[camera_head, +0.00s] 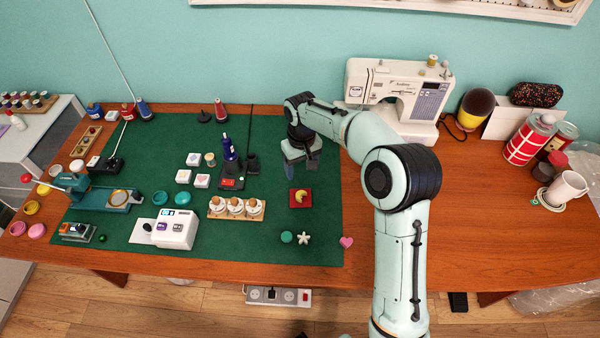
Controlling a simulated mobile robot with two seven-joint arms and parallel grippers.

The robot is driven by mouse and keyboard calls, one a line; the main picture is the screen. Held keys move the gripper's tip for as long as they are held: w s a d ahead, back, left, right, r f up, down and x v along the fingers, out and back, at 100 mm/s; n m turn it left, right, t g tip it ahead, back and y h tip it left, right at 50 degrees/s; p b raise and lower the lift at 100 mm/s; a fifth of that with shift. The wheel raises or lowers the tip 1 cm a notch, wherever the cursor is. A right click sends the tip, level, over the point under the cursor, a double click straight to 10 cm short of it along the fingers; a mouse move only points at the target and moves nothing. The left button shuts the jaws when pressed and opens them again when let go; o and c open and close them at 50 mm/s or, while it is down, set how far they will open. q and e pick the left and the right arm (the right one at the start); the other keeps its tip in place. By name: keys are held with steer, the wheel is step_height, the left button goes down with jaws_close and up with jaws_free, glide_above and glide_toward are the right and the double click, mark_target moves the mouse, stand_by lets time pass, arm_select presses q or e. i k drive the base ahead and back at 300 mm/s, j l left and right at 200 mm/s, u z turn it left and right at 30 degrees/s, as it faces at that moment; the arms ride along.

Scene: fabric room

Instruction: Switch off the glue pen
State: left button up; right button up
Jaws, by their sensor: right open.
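A dark blue upright tool (230,150) stands on the green mat. A small black base (231,183) with a red spot is just in front of it. I cannot tell for sure whether this is the glue pen, or what position any switch is in. A black holder (252,163) is close on its right, with a dark cord running up behind it. My right gripper (301,160) points down over the right part of the mat, open and empty, to the right of the blue tool and apart from it. My left gripper is not in view.
White jars in a wooden rack (237,208) and a white device (175,230) stand in front of the blue tool. A red tile with a yellow moon (300,198) lies below my gripper. A sewing machine (398,90) stands behind my right arm. The mat's right front is mostly clear.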

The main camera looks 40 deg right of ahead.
mark_target(225, 181)
steer(key=k+j, duration=0.75)
steer(key=j, duration=0.2)
